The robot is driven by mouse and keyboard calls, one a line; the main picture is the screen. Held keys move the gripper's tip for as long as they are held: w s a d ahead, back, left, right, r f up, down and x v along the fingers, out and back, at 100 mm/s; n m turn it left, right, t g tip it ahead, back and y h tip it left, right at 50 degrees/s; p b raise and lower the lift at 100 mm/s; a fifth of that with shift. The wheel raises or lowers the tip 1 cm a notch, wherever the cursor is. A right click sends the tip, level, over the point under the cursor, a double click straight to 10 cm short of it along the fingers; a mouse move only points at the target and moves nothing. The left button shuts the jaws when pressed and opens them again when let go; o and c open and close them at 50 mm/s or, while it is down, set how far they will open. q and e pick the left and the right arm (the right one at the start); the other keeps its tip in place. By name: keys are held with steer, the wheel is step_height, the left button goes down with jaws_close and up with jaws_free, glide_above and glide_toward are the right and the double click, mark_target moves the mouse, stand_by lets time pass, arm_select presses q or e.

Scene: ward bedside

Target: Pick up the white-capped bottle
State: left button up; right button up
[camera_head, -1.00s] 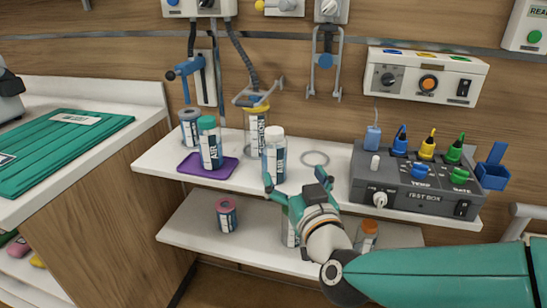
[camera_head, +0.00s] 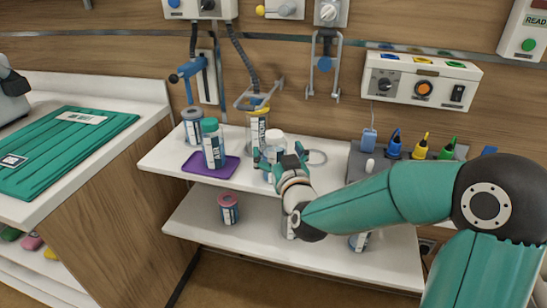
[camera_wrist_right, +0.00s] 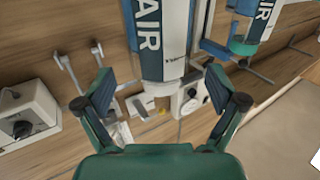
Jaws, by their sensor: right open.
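The white-capped bottle (camera_head: 275,136) stands on the upper white shelf, partly hidden behind my right gripper in the head view. My right gripper (camera_head: 279,156) is open, with its fingers at the bottle's near side. In the right wrist view, the bottle (camera_wrist_right: 163,40) with its "AIR" label appears between the two open fingers (camera_wrist_right: 160,82), with a gap on each side. I cannot tell how deep the bottle sits between them. My left gripper is not in view.
A teal-capped bottle (camera_head: 213,148) stands on a purple mat (camera_head: 193,162). A grey-capped container (camera_head: 192,125) and a yellow-topped bottle (camera_head: 258,125) stand behind. A grey test box (camera_head: 358,168) is to the right, partly behind my arm. A pink-topped jar (camera_head: 228,209) is on the lower shelf.

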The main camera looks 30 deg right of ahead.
steer(key=shift+x, duration=1.6)
steer(key=shift+c, duration=0.4)
steer(key=c, duration=1.3)
steer(key=shift+c, duration=0.8)
steer(key=shift+r, duration=0.1)
